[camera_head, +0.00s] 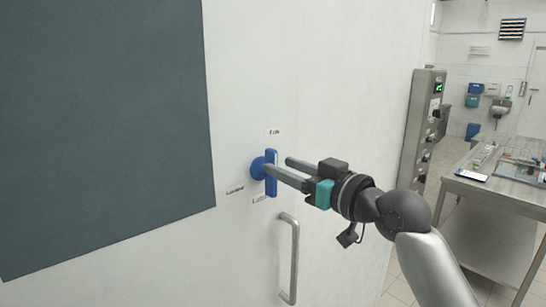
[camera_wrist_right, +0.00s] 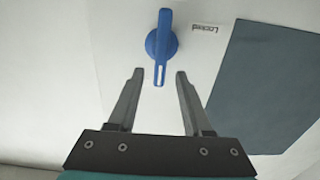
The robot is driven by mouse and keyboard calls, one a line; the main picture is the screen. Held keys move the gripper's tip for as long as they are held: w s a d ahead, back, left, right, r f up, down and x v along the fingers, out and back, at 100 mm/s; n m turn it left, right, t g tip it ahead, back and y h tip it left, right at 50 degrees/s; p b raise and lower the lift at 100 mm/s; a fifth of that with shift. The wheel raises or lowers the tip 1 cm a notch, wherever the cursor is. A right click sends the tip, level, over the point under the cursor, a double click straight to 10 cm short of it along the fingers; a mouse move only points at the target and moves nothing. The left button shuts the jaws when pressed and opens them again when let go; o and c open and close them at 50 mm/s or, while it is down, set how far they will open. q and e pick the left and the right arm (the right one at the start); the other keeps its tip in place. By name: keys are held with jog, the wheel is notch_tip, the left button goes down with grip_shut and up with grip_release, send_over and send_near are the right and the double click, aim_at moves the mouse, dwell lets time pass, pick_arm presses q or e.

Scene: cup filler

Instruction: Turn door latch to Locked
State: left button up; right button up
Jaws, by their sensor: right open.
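The blue door latch (camera_head: 271,187) sits on a white door, with a round base and a bar handle standing upright. A label that reads like "Locked" (camera_head: 235,190) lies left of it; other small labels above and below are hard to read. My right gripper (camera_head: 277,165) is open at the latch, with one finger crossing in front of the handle. In the right wrist view, the latch (camera_wrist_right: 162,45) points toward the gripper (camera_wrist_right: 160,73), its near end between the two fingertips with gaps either side. My left gripper is out of view.
A metal door pull (camera_head: 294,260) is below the latch. A dark panel (camera_head: 105,120) fills the door's left part. A grey control column (camera_head: 423,130) and a steel table (camera_head: 500,190) stand to the right.

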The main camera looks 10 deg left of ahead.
aim_at(276, 163)
jog(key=shift+p+x, duration=0.35)
jog(key=shift+x, duration=1.7)
jog(key=shift+c, duration=0.2)
grip_shut()
